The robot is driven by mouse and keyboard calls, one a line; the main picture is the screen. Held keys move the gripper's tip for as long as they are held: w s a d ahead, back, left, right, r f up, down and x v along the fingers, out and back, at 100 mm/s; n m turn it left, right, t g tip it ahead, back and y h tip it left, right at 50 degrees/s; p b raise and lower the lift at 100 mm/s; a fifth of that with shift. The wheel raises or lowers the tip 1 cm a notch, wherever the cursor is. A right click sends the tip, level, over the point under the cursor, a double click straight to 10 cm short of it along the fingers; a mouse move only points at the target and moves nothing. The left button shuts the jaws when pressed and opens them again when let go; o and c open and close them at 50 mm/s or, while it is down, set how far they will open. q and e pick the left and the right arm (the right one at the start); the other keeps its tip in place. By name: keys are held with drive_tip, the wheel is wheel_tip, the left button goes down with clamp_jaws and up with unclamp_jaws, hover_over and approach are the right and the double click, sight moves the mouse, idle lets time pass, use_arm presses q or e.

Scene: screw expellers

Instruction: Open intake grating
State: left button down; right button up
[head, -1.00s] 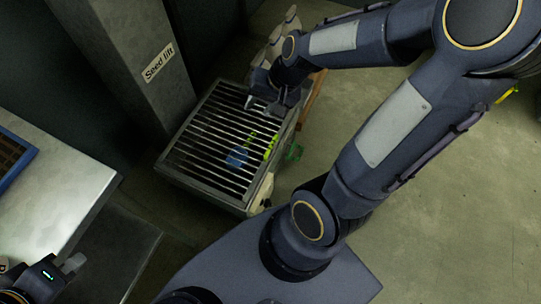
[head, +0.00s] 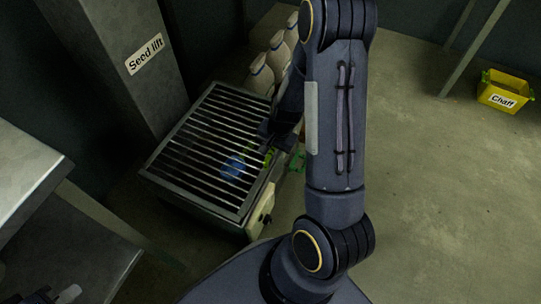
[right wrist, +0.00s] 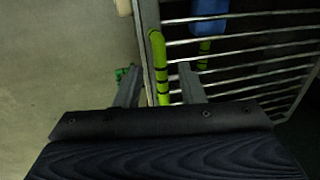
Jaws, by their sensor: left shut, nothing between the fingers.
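The intake grating (head: 196,152), a dark frame with pale parallel bars, lies flat over the top of a low box in the head view. A yellow-green handle with dark bands (right wrist: 160,68) stands at its edge in the right wrist view. My right gripper (right wrist: 160,88) is open, with one finger on each side of the handle; I cannot tell whether they touch it. My left gripper (head: 67,294) barely shows at the bottom left corner, shut and empty.
A blue object (head: 232,167) shows at the bars. The Seed lift column (head: 133,70) stands behind the box. Pale sacks (head: 262,75) stand at its far side. A bench (head: 25,175) is at left. Open floor lies right, with a yellow Chaff bin (head: 505,92) far off.

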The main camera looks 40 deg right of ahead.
drive_tip(key=shift+w+a+f, duration=0.1)
drive_tip(key=shift+w+f, duration=0.1)
drive_tip(key=shift+f, duration=0.85)
drive_tip(key=shift+c, duration=0.4)
clamp_jaws()
